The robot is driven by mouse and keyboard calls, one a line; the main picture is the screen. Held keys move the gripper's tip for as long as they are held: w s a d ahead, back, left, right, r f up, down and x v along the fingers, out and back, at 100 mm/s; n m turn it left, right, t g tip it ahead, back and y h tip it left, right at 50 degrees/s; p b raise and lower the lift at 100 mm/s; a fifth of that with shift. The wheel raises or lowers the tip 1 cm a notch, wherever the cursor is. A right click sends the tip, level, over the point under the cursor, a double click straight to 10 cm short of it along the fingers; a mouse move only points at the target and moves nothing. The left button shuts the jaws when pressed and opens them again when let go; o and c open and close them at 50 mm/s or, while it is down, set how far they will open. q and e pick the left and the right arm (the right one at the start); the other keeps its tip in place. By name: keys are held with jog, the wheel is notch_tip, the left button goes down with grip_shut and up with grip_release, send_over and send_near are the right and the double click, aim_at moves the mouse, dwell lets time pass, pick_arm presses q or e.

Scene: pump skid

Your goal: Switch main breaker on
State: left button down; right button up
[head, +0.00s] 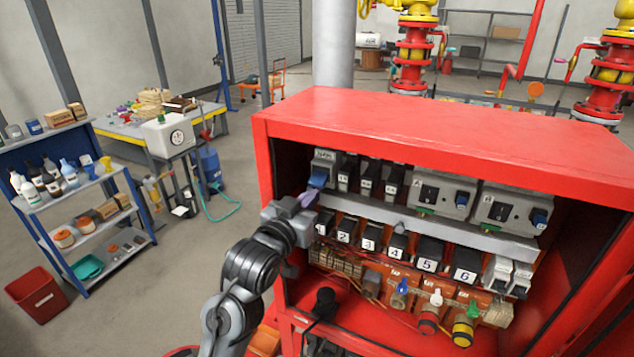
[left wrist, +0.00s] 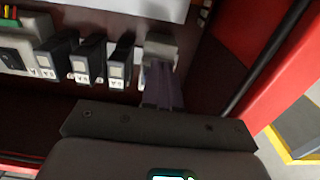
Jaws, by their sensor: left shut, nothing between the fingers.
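The red cabinet (head: 420,118) stands open at the front. At the left end of its upper row is a grey breaker (head: 326,156) with a blue lever (head: 318,180), which I take for the main breaker. Its label is too small to read. My left gripper (head: 308,198) is shut and empty, its purple fingertips just below and left of the blue lever. In the left wrist view the fingers (left wrist: 160,88) point at the grey breaker (left wrist: 160,48) and hide its lever. I cannot tell whether they touch it. My right gripper is not in view.
Small dark breakers (head: 366,176) sit right beside the grey one, with two larger grey units (head: 440,192) further right. Numbered black breakers (head: 398,247) fill the row below. The cabinet's left side wall (head: 265,160) is close to my left gripper. Open floor lies left of the cabinet.

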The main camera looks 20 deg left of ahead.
pick_arm(q)
jog(key=shift+w, duration=0.1)
jog(key=shift+s+r+p, duration=0.2)
jog(key=shift+r+p, duration=0.85)
jog(key=shift+p, duration=0.1)
jog(key=shift+w, duration=0.1)
jog(key=shift+s+f, duration=0.15)
jog(key=shift+s, duration=0.45)
jog(key=shift+s+a+f+p, duration=0.15)
jog(key=shift+s+p, duration=0.1)
jog(key=shift+s, duration=0.65)
jog(key=shift+s+a+r+p, duration=0.15)
jog(key=shift+s+p, duration=0.15)
jog(key=shift+s, duration=0.55)
jog(key=shift+s+a+f+p, duration=0.15)
jog(key=shift+s+p, duration=0.1)
jog(key=shift+s, duration=0.65)
